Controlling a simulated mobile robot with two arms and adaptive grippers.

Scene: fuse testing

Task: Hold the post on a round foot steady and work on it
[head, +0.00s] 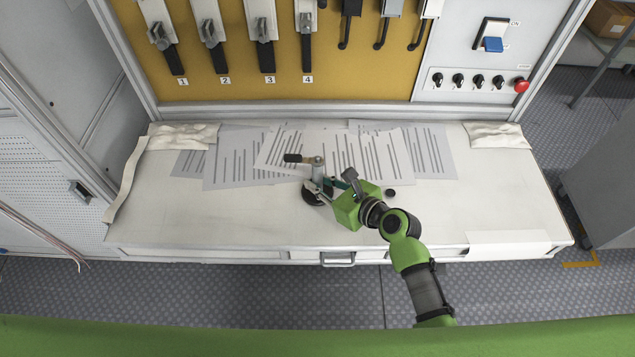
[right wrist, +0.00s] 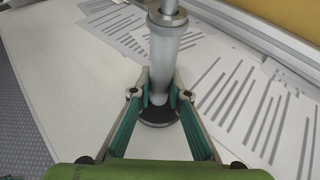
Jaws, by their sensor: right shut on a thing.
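The post (head: 318,172) is a silvery cylinder on a dark round foot (head: 312,193), upright on the white workbench. A dark handle (head: 296,158) sticks out to the left at its top. My right gripper (head: 326,187) reaches it from the right, low down near the foot. In the right wrist view the post (right wrist: 163,55) stands between the two fingers (right wrist: 159,98), which are shut on its lower part, just above the foot (right wrist: 157,124). The far side of the post is hidden. My left gripper is not in view.
Printed sheets (head: 240,165) lie behind the post. Folded cloths lie at the back left (head: 183,136) and back right (head: 497,134). A yellow panel (head: 290,80) with levers stands behind. The bench's left front is clear.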

